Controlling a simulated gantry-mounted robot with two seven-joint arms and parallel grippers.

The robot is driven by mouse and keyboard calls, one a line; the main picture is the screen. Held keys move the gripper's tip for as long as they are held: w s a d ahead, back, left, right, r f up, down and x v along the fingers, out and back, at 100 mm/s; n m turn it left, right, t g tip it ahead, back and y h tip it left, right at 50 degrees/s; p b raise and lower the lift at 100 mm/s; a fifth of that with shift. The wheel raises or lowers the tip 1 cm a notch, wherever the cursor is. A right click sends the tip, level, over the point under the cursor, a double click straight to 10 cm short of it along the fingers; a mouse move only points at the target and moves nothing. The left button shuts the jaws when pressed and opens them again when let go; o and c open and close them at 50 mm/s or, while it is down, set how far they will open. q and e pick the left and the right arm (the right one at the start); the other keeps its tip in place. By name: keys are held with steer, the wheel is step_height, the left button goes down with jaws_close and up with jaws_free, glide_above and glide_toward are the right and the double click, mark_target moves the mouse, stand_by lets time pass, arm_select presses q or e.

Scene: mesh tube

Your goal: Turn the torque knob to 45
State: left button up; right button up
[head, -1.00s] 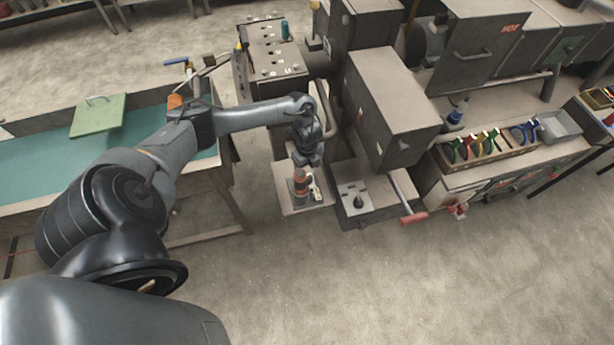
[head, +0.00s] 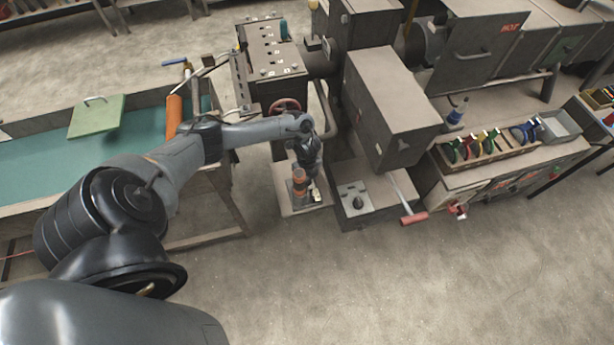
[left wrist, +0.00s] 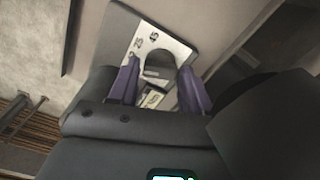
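A dark rounded knob (left wrist: 160,64) sits on a white dial plate (left wrist: 183,48) printed with numbers, 45 and 25 among them, in the left wrist view. The purple fingers of my left gripper (left wrist: 158,88) are apart, one on each side of the knob. I cannot tell whether they touch it. A small label (left wrist: 152,97) shows between them. My right gripper is not in view.
Right of the stand, a grey box carries another plate with a dark knob (head: 357,201). A red-handled lever (head: 413,217) sticks out near it. A red handwheel (head: 285,105) is close behind my forearm. The floor in front is clear.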

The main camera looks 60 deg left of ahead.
mark_target(307, 179)
arm_select(q)
steer(key=c, duration=0.7)
steer(key=shift+o, duration=0.2)
steer(key=shift+f+m+b, duration=0.1)
steer(key=shift+m+b, duration=0.3)
steer(key=shift+m, duration=0.2)
steer(key=shift+m+b, duration=0.3)
steer(key=shift+m, duration=0.5)
steer(key=o, duration=1.1)
steer(key=shift+c, duration=0.2)
step_height(307, 179, up, 11)
steer(key=shift+p, duration=0.45)
